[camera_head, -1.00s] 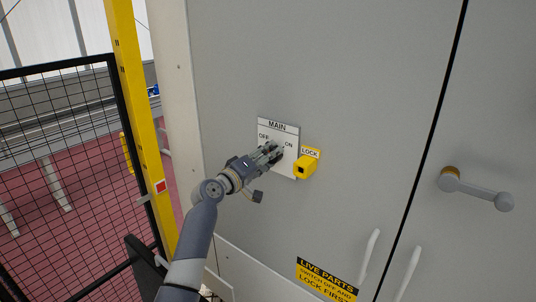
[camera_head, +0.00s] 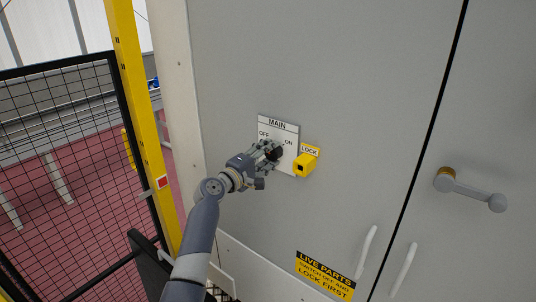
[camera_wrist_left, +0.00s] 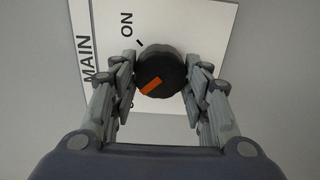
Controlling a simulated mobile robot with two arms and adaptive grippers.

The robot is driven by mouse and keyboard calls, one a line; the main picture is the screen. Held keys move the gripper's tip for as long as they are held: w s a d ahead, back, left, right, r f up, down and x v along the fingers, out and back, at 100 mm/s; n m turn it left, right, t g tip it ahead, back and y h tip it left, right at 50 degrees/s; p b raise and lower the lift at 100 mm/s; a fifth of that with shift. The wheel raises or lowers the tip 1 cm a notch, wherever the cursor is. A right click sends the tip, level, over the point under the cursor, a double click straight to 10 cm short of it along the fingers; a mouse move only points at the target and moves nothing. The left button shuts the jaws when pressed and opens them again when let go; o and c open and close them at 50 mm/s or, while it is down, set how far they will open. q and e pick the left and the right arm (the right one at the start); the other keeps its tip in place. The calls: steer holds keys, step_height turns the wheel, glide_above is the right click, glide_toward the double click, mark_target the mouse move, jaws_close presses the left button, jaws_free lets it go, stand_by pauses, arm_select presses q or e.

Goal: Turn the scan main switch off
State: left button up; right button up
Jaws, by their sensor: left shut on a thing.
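The main switch is a round black knob (camera_wrist_left: 160,72) with an orange mark, on a white plate (camera_head: 292,128) marked MAIN, OFF and ON. In the wrist view the orange mark sits on the lower-left part of the knob, away from the word ON. The OFF word is mostly hidden there by a finger. My left gripper (camera_head: 270,151) is at the plate, its fingers on either side of the knob and shut on it; it also shows in the wrist view (camera_wrist_left: 160,66). My right gripper is not in view.
A yellow lock block (camera_head: 306,165) sits just right of the plate. The grey cabinet door (camera_head: 350,80) carries a warning label (camera_head: 325,276) and pale handles (camera_head: 368,250). A lever handle (camera_head: 470,190) is at right. A yellow post (camera_head: 135,90) and mesh fence (camera_head: 60,160) stand left.

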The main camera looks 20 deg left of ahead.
arm_select(q)
steer(key=shift+f, duration=0.1)
steer(key=o, duration=1.1)
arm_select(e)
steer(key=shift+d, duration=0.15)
arm_select(q)
steer(key=v, duration=1.2)
